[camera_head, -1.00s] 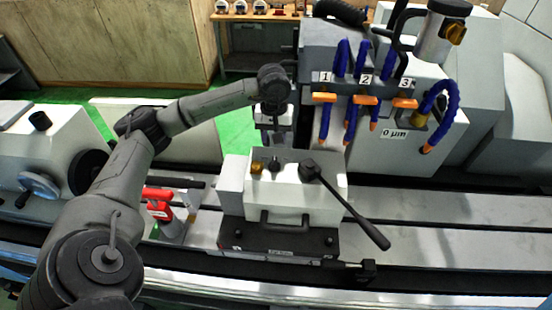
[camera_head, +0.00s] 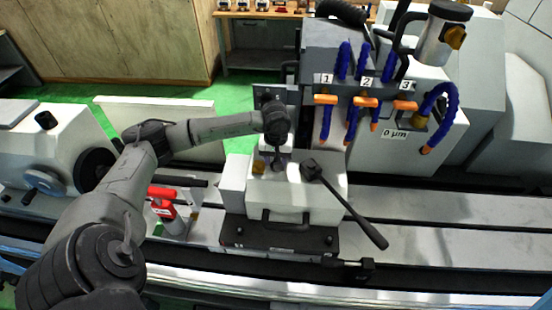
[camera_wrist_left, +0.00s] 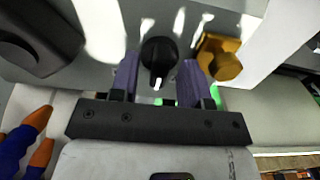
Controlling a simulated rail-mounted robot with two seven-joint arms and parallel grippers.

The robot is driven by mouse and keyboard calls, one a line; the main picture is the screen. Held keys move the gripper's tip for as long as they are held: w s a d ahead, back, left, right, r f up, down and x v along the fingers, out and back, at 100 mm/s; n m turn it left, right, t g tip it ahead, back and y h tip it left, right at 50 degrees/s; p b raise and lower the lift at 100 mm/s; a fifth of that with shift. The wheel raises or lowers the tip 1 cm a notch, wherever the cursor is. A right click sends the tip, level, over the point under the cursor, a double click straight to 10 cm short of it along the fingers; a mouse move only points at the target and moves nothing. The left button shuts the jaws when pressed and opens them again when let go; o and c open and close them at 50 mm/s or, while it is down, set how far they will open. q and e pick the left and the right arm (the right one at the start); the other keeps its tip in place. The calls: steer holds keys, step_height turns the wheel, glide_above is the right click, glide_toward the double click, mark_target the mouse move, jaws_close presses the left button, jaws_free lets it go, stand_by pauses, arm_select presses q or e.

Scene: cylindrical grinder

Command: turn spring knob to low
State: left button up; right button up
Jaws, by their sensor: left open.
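The black spring knob (camera_wrist_left: 157,57) with a white pointer line sits on top of the light grey tailstock housing (camera_head: 318,205). In the left wrist view the pointer line faces the gripper's base. My left gripper (camera_wrist_left: 159,68) is open, with one purple finger on each side of the knob and a gap on both sides. In the head view the left gripper (camera_head: 277,160) is over the housing's rear top and partly covers the knob. I cannot tell how deep the fingertips reach. My right gripper is not in view.
A brass knob (camera_wrist_left: 220,58) stands close beside the right finger in the wrist view. A black lever (camera_head: 350,211) slopes down to the right from the housing. Blue coolant hoses with orange tips (camera_head: 365,102) hang behind. A red-handled tool (camera_head: 162,200) stands at left.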

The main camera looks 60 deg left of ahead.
arm_select(q)
jaws_close()
stand_by(0.4)
steer(key=shift+f+n+b, duration=0.1)
steer(key=shift+n+b, duration=0.5)
steer(key=shift+b, duration=0.1)
steer(key=shift+n+b, duration=0.9)
steer(key=shift+n, duration=0.3)
steer(key=n+b, duration=0.1)
steer(key=n, duration=0.2)
steer(key=shift+b, duration=0.3)
steer(key=shift+n+b, duration=0.45)
steer(key=shift+n, duration=1.15)
